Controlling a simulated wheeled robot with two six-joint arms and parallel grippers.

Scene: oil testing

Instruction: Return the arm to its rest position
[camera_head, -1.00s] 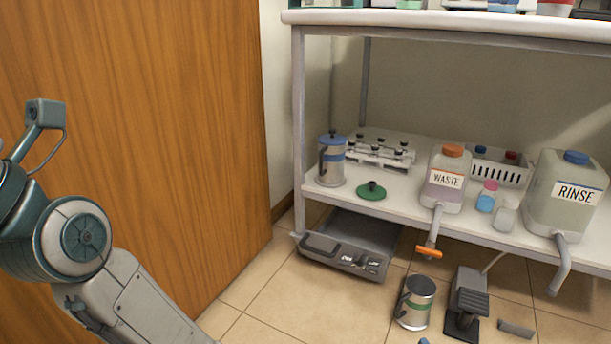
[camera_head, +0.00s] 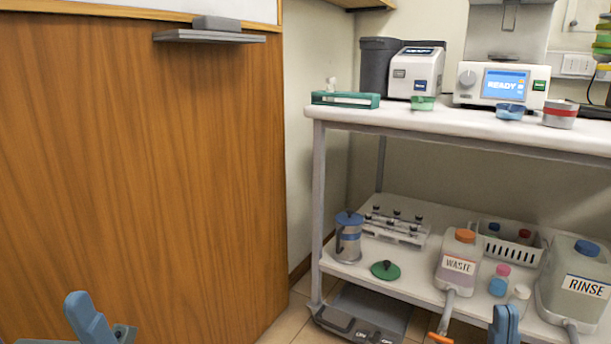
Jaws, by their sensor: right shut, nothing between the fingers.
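My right gripper (camera_head: 505,326) shows at the bottom edge, right of centre, as blue fingertips. It is shut and empty, and appears in front of the lower shelf between the waste and rinse containers. My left gripper (camera_head: 88,318) shows at the bottom left as a blue finger piece with grey-green parts behind it, in front of the wooden panel. Whether it is open or shut cannot be made out. Most of both arms is below the picture.
The bench (camera_head: 345,113) carries a machine reading READY (camera_head: 505,84), a white device (camera_head: 413,73) and small cups. Its lower shelf (camera_head: 345,268) holds a blue-lidded can (camera_head: 348,238), green lid (camera_head: 385,270), WASTE container (camera_head: 458,262) and RINSE container (camera_head: 575,282). A wooden panel (camera_head: 150,180) stands left.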

